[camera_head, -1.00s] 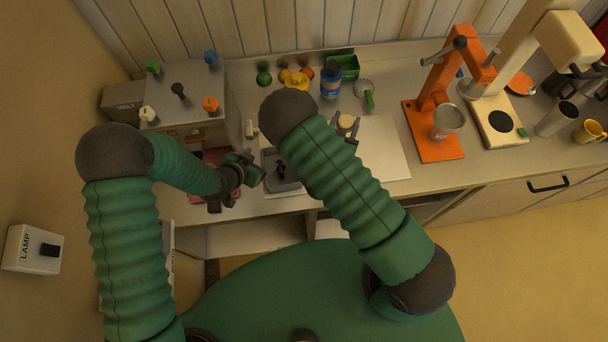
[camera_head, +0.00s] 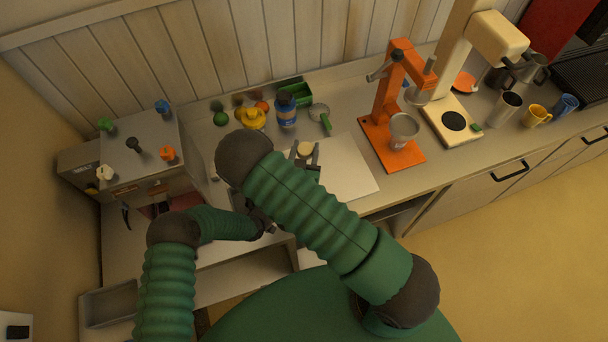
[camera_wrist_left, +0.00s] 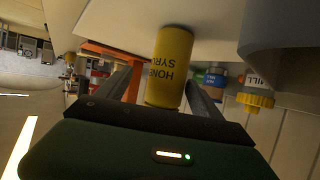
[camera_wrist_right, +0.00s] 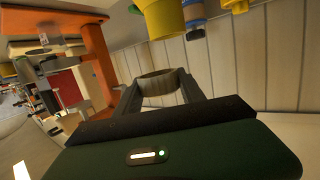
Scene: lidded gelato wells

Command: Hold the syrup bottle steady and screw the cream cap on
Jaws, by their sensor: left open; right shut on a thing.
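The yellow honey syrup bottle (camera_wrist_left: 170,65) shows in the left wrist view between the spread fingers of my open left gripper (camera_wrist_left: 165,90); I cannot tell whether they touch it. In the head view my left gripper (camera_head: 268,222) is partly hidden by my right arm, and the bottle is hidden. My right gripper (camera_head: 305,158) is shut on the cream cap (camera_head: 304,149), above the pale board. The cap (camera_wrist_right: 158,84) also shows between its fingertips in the right wrist view. A yellow body (camera_wrist_right: 161,18), apparently the bottle, is near the cap there, apart from it in the picture.
Behind stand a yellow item (camera_head: 251,119), a blue jar (camera_head: 286,112), a green box (camera_head: 295,92) and a green-handled scoop (camera_head: 322,116). An orange stand (camera_head: 392,143) with a metal cup is on the right. The pale board (camera_head: 347,172) has bare room.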

